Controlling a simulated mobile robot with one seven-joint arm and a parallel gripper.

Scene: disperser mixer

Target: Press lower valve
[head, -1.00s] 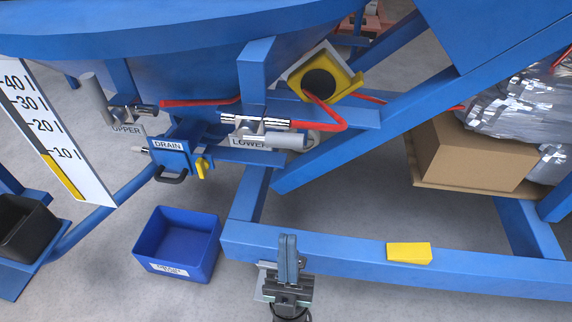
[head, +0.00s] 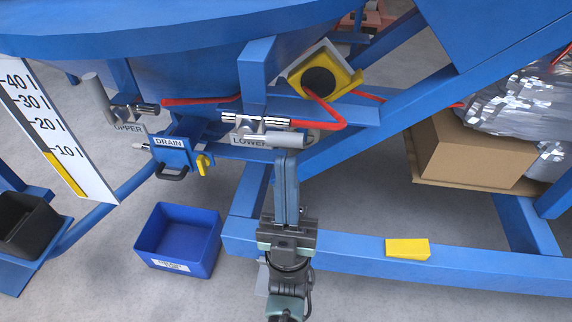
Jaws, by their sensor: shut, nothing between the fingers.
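The lower valve (head: 262,125) is a silver fitting above the LOWER label (head: 249,141), with a red hose leaving its right side. Its grey cylindrical handle (head: 275,140) lies horizontally, pointing right. My gripper (head: 286,153) is shut and empty, its fingers pointing up the picture. The fingertips appear just below the right end of the handle; I cannot tell whether they touch it. The fingertips overlap the view close to the handle's lower edge.
The upper valve (head: 124,110), with its handle upright, is at the left. The DRAIN block (head: 170,152) has a yellow lever (head: 203,164). A blue bin (head: 178,241) stands below. A blue frame beam (head: 345,247) crosses behind my gripper, with a yellow block (head: 407,249) on it.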

